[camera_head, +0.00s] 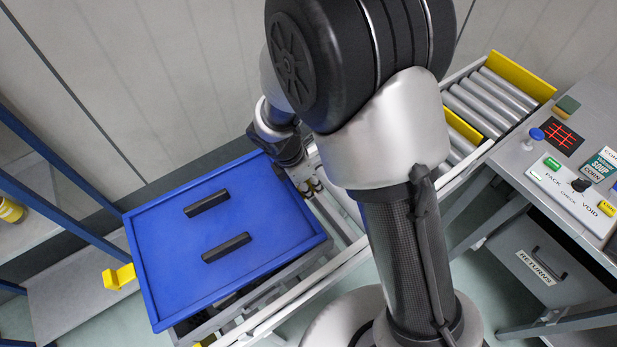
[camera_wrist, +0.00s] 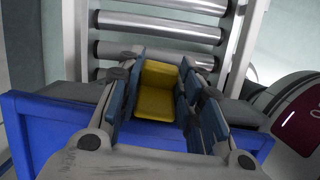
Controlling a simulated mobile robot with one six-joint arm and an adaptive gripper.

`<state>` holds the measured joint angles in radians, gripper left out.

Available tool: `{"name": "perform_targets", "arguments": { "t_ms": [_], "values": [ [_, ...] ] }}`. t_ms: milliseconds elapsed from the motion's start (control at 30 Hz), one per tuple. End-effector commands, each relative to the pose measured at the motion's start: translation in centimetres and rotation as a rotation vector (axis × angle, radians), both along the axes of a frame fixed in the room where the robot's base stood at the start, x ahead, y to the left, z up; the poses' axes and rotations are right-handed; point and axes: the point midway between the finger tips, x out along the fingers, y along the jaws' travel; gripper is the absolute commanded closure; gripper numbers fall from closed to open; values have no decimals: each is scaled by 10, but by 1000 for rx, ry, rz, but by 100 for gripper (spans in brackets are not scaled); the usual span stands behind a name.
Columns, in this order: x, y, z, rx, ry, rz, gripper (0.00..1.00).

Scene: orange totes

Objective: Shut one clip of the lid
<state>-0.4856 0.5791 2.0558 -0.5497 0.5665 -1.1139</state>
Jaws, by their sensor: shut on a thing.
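The blue lid (camera_head: 165,245) with two black handles lies on a grey tote (camera_head: 265,277). A yellow clip (camera_head: 118,276) sticks outward from the lid's left edge. My gripper (camera_head: 305,184) is at the lid's right edge, partly hidden by my arm in the head view. In the wrist view, my gripper (camera_wrist: 160,82) has its blue-padded fingers on both sides of another yellow clip (camera_wrist: 157,92) and is shut on it. The blue lid's edge (camera_wrist: 50,120) runs behind the fingers there. The clip's lower part is hidden, so I cannot tell whether it is latched.
A roller conveyor (camera_head: 490,100) runs to the upper right, and its rollers (camera_wrist: 160,33) show beyond the clip. A control desk (camera_head: 575,170) with buttons stands at the right. A blue-posted shelf (camera_head: 60,200) with a yellow can (camera_head: 10,210) is at the left.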

Motion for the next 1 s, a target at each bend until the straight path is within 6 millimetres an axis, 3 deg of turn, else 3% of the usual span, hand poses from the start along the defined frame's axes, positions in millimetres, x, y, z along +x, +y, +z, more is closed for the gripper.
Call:
{"name": "perform_targets", "arguments": {
  "t_ms": [100,133,400,767,1000],
  "values": [
    [-2,3,-2,5,2,-2,91],
    [-2,3,-2,5,2,-2,66],
    [-1,2,-1,3,1,-1,48],
    [-1,2,2,1,-1,-1,47],
    [-5,12,36,4,-5,0,47]
  ]
}}
